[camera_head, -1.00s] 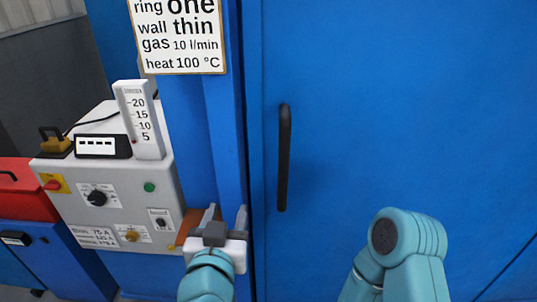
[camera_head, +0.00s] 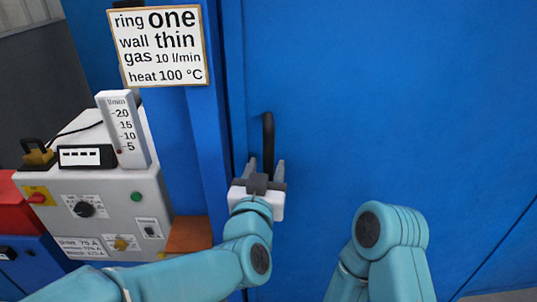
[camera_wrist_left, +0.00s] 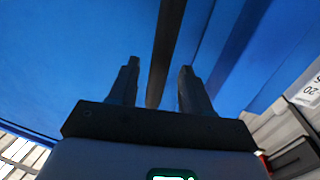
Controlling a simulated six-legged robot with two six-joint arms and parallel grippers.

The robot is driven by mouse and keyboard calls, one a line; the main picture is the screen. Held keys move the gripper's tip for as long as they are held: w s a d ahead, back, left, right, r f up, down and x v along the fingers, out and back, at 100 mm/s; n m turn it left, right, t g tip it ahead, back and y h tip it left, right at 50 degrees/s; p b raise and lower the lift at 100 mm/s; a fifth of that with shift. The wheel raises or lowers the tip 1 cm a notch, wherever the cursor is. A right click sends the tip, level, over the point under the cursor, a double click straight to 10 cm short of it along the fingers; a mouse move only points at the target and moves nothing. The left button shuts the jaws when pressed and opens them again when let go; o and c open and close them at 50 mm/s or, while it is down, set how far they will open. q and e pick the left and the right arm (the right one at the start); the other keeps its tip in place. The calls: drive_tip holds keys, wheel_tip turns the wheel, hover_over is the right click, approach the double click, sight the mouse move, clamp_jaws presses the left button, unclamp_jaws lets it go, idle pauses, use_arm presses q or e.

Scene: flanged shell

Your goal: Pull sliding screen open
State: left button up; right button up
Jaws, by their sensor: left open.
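The sliding screen (camera_head: 400,100) is a large blue panel filling the right of the head view. Its black vertical bar handle (camera_head: 268,135) shows above my left gripper (camera_head: 266,172); the handle's lower part is hidden behind the gripper. My left gripper is open, fingers up, in front of the handle. In the left wrist view the dark handle (camera_wrist_left: 166,45) runs between the two open fingers (camera_wrist_left: 157,88), and I see no finger pressed on it. My right gripper is not in view; only my right arm shows.
A grey control box (camera_head: 110,205) with knobs and a flow gauge (camera_head: 124,130) stands at the left. A sign (camera_head: 161,46) hangs on the blue frame post. An orange-brown block (camera_head: 189,234) sits beside the box. The panel right of the handle is clear.

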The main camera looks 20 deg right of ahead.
sight(268, 164)
use_arm(q)
drive_tip(key=x, duration=0.3)
drive_tip(key=shift+w+d+p, duration=0.15)
drive_tip(key=shift+w+p, duration=0.1)
drive_tip(key=shift+p, duration=0.05)
drive_tip(key=shift+c, duration=0.3)
clamp_jaws()
